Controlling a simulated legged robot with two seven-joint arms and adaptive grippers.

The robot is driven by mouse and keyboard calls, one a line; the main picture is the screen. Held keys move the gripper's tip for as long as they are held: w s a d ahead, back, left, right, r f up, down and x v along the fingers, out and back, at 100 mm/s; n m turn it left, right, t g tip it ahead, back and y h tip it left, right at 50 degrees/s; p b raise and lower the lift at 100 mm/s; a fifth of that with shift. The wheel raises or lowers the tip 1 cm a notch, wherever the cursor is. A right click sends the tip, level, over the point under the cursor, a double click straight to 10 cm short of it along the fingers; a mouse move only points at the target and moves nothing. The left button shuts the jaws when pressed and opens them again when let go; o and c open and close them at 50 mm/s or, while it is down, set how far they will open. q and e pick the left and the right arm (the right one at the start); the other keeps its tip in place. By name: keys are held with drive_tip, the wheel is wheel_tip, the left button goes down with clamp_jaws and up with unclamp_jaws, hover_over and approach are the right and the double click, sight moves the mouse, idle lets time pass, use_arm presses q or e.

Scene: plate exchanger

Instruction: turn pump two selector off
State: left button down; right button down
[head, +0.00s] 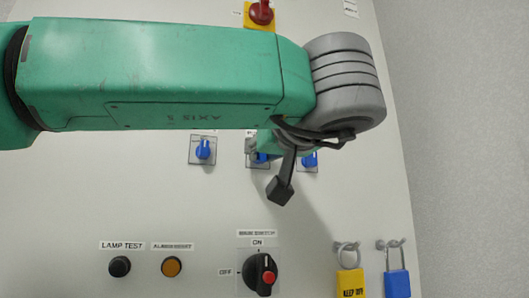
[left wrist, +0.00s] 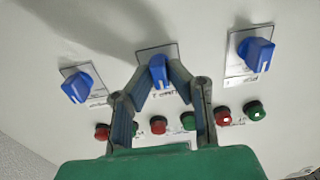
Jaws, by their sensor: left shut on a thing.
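Three blue selector knobs sit in a row on the grey panel. The middle blue knob (left wrist: 158,72) is between the fingers of my left gripper (left wrist: 160,76), which is shut on it. Its label is too blurred to read for sure. In the head view my left gripper (head: 263,150) is at the middle knob and partly hidden by my green arm. The other two knobs stand free, one at the left (head: 203,149) and one at the right (head: 309,159) of the head view. My right gripper is not in view.
Several red (left wrist: 158,125) and green buttons are near the knobs. Lower on the panel are a black lamp test button (head: 120,266), an amber button (head: 172,267), a black rotary switch (head: 261,274), and yellow (head: 350,283) and blue (head: 397,284) padlocks. A red knob (head: 261,12) is at the top.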

use_arm(q)
drive_tip(key=shift+d+f, duration=0.1)
drive_tip(key=shift+f, duration=0.2)
drive_tip(key=c, duration=1.7)
unclamp_jaws()
drive_tip(key=shift+o, duration=0.8)
drive_tip(key=shift+w, duration=0.3)
drive_tip(key=shift+d+r, duration=0.1)
drive_tip(key=shift+s+r, duration=0.1)
drive_tip(key=shift+s, duration=0.15)
